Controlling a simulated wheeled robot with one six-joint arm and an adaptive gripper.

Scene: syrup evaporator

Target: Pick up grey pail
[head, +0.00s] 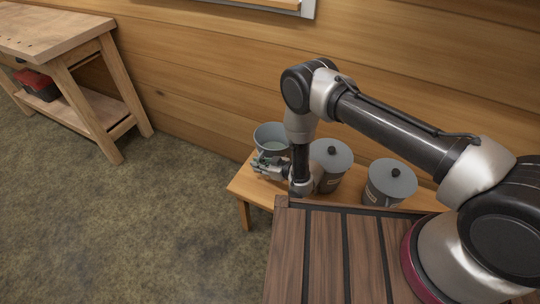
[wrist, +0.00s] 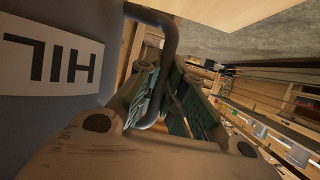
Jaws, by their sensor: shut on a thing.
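The grey pail (head: 271,133) is open-topped and upright at the left end of a low wooden bench, against the wall. My gripper (head: 266,165) is at its near side and hides part of its lower front. In the wrist view, my gripper (wrist: 165,105) is shut on a curved dark grey handle (wrist: 165,35). The grey wall beside it (wrist: 60,110) carries a white label with upside-down letters, partly cut off. I cannot tell whether the pail's base touches the bench.
Two grey lidded pails (head: 331,153) (head: 391,180) with black knobs stand to the right on the low bench (head: 240,187). A wooden workbench (head: 60,35) with a red box (head: 36,83) on its lower shelf is at the far left. The floor between is clear.

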